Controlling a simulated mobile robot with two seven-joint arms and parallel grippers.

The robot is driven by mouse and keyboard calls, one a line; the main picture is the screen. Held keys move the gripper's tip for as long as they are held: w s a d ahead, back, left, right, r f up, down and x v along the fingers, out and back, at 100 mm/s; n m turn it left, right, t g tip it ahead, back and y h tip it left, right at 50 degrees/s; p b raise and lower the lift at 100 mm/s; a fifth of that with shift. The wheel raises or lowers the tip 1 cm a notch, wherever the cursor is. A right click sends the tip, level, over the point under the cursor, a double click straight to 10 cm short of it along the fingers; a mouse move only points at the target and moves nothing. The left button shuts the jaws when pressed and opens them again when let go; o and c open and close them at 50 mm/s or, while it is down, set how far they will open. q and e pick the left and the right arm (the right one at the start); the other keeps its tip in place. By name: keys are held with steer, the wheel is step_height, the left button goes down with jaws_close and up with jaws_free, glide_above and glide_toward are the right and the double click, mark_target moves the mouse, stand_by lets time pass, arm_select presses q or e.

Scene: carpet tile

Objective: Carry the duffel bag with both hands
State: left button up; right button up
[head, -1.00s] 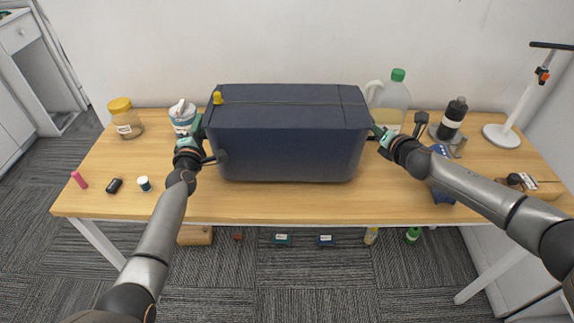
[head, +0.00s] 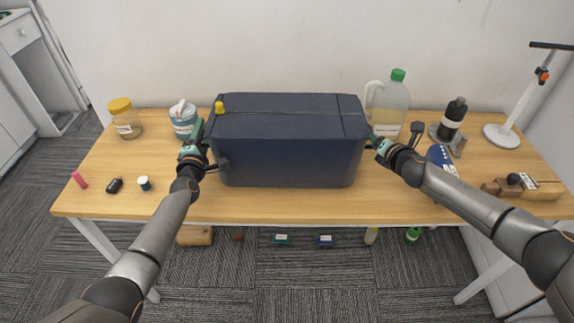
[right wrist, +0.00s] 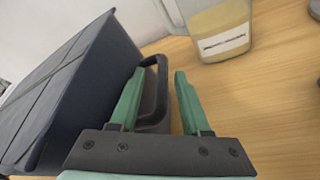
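The dark navy duffel bag (head: 290,150) is box-shaped and stands level at the middle of the table, seemingly resting on it. A small yellow piece (head: 219,107) sits at its top left edge. My left gripper (head: 197,133) is at the bag's left end; its fingertips are partly hidden, so its opening cannot be judged. My right gripper (right wrist: 157,95) is at the right end. In the right wrist view its green fingers stand apart, with the bag's black loop handle (right wrist: 155,98) between them and a gap beside the right finger.
On the wooden table (head: 270,205), a yellow-lidded jar (head: 125,120) and white-blue tub (head: 183,118) stand left. A green-capped jug (head: 388,108) stands close behind the right gripper, with a dark bottle (head: 452,118) farther right. The front strip before the bag is clear.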

arm_select(q)
steer(key=shift+s, duration=0.15)
stand_by(0.3)
steer(key=shift+s+d+f, duration=0.1)
steer(key=shift+s+d, duration=0.05)
steer(key=shift+s, duration=0.35)
steer(key=s, duration=0.6)
arm_select(e)
steer(key=v, duration=1.2)
arm_select(q)
steer(key=shift+s, duration=0.15)
